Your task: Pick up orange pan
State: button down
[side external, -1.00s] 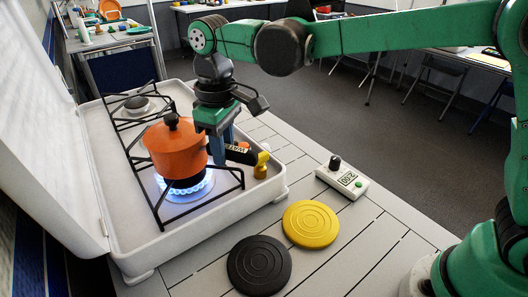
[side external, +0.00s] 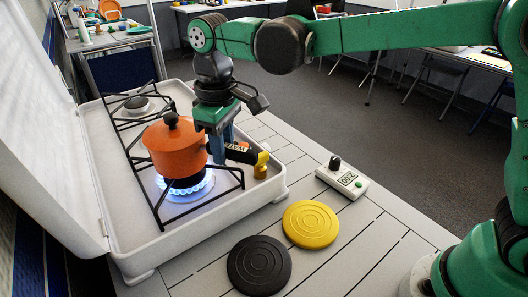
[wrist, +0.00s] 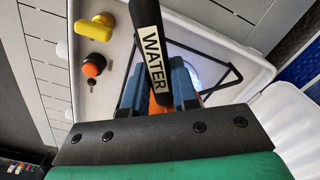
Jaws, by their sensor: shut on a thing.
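The orange pan (side external: 175,151) with an orange lid and black knob sits on the front burner's black grate in the side external view. A blue flame (side external: 187,186) burns under it. Its black handle (side external: 237,152), labelled WATER, points right, and the handle also shows in the wrist view (wrist: 149,50). My gripper (side external: 219,150) points down and is shut on the handle near the pan body. In the wrist view the blue fingers (wrist: 160,85) are on both sides of the handle. The pan body is mostly hidden there.
The white stove case (side external: 232,208) has its lid open at left. A yellow knob (side external: 262,162) is near the handle's end. A timer-like white box (side external: 342,181), a yellow disc (side external: 311,224) and a black disc (side external: 259,266) lie on the slatted table. The rear burner (side external: 137,104) is empty.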

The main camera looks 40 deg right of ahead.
jog(key=shift+r, duration=2.9)
